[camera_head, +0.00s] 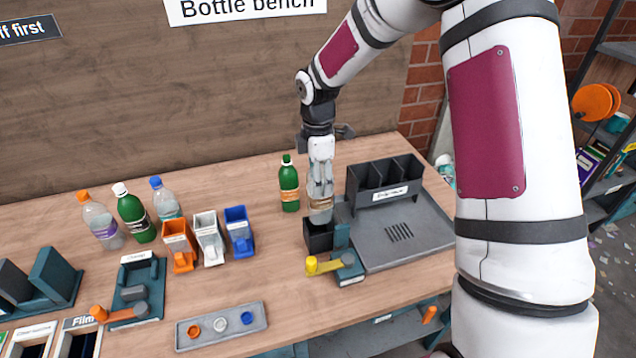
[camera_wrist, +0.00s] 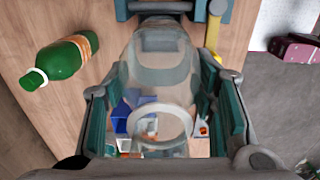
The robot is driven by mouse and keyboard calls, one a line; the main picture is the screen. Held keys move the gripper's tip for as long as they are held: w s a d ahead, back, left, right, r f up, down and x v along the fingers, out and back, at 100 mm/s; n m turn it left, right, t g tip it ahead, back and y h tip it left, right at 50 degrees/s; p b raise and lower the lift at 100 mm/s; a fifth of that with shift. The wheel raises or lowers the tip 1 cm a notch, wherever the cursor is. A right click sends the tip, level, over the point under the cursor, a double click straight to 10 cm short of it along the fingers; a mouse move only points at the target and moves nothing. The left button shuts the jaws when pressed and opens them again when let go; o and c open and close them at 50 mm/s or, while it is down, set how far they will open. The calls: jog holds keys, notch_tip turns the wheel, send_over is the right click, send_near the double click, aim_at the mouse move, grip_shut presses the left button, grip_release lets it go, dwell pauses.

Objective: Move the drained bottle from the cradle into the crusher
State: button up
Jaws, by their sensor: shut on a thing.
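A clear bottle with a tan label (camera_head: 320,208) is in my gripper (camera_head: 320,182), upright, neck up. My gripper points straight down and is shut around its upper part. In the wrist view the clear bottle (camera_wrist: 158,62) lies between the two teal finger pads of my gripper (camera_wrist: 165,118). Its base is at the mouth of a dark open box (camera_head: 318,240) with a yellow-knobbed lever (camera_head: 325,264), apparently the crusher; how far inside is unclear. The black slotted rack (camera_head: 385,184), apparently the cradle, stands just right on a grey drain tray (camera_head: 425,228); its slots look empty.
A green bottle (camera_head: 289,184) stands close left of my gripper. Three capped bottles (camera_head: 137,216) stand farther left, behind orange, white and blue bins (camera_head: 208,236). A teal clamp (camera_head: 137,285) and a grey cap tray (camera_head: 221,326) are in front. Bare wood lies between.

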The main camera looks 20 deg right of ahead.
jog(key=shift+r, duration=2.15)
jog(key=shift+c, duration=0.5)
